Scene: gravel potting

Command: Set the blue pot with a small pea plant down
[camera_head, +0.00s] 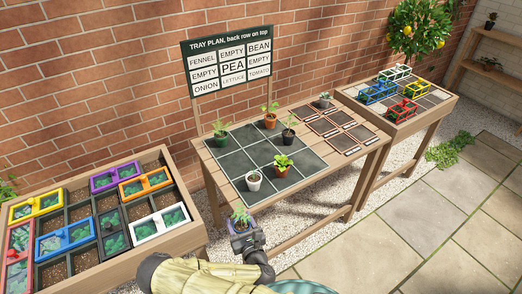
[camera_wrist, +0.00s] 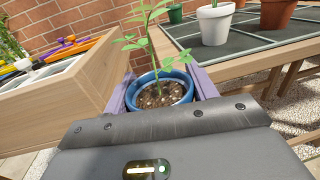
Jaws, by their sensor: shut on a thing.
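My gripper (camera_wrist: 160,97) is shut on the blue pot (camera_wrist: 174,80), with one finger on each side of it. The pot is nearly upright and holds brown pebbly soil and a leafy green pea plant (camera_wrist: 152,40). In the head view my gripper (camera_head: 242,229) holds the blue pot (camera_head: 232,226) off the near left corner of the middle table, clear of the tray. The dark gridded tray (camera_head: 240,158) lies on that table. Its middle cell looks bare. A sign (camera_head: 231,60) above the table has PEA in its centre square.
On the tray stand a green pot (camera_head: 221,141), terracotta pot (camera_head: 270,123), black pot (camera_head: 288,137), red pot (camera_head: 282,171) and white pot (camera_head: 254,184). A wooden planter box (camera_head: 150,245) is at left, another table (camera_head: 440,110) at right.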

